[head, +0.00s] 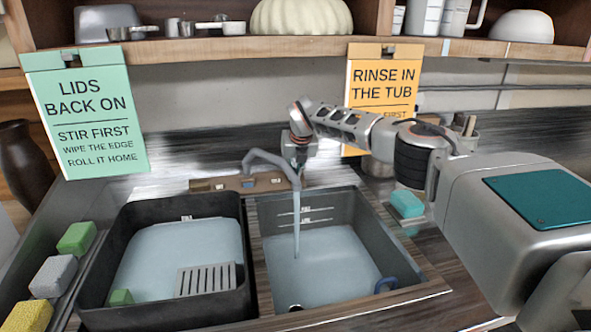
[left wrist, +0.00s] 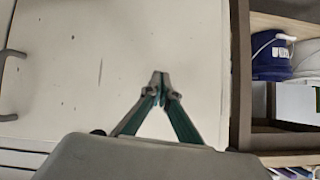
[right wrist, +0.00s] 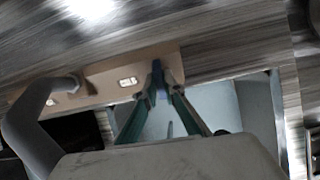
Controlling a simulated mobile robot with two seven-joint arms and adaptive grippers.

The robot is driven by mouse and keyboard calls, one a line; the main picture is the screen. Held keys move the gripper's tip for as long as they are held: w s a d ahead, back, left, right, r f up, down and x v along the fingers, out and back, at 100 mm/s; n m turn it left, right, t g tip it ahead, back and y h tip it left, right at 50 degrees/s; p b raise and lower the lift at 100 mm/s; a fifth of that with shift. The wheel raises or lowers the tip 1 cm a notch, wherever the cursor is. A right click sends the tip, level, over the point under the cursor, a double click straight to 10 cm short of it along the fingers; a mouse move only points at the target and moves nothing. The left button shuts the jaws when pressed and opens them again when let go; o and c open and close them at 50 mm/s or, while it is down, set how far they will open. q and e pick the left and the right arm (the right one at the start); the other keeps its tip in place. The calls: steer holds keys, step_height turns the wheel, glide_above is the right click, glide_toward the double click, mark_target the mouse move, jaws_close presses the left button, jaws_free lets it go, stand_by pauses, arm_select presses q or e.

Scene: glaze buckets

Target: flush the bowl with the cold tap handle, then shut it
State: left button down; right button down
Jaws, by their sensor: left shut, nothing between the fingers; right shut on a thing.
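The grey tap (head: 268,158) arches over the right sink bowl (head: 372,228), and a stream of water (head: 297,222) falls from it. Water stands in the bowl. My right gripper (head: 299,165) is at the tap's right, above the back rim. In the right wrist view its fingertips (right wrist: 160,78) are shut on a small blue piece, the cold tap handle (right wrist: 161,95), mostly hidden by the fingers. The handle's exact turn cannot be told. My left gripper (left wrist: 160,80) is shut and empty, seen only in the left wrist view, over a pale surface.
A black tub (head: 237,312) of water with a grey grate (head: 205,279) stands left. Sponges (head: 53,275) lie at far left; a teal sponge (head: 407,203) lies right of the bowl. A shelf (head: 300,50) runs overhead.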

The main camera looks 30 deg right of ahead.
steer(key=shift+n, duration=0.4)
steer(key=shift+f, duration=0.1)
steer(key=c, duration=2.1)
jaws_free()
steer(key=shift+c, duration=0.2)
steer(key=shift+r, duration=0.2)
steer(key=shift+s+a+r, duration=0.1)
steer(key=shift+r, duration=0.25)
steer(key=v, duration=1.1)
steer(key=shift+s+f, duration=0.15)
steer(key=shift+s, duration=0.1)
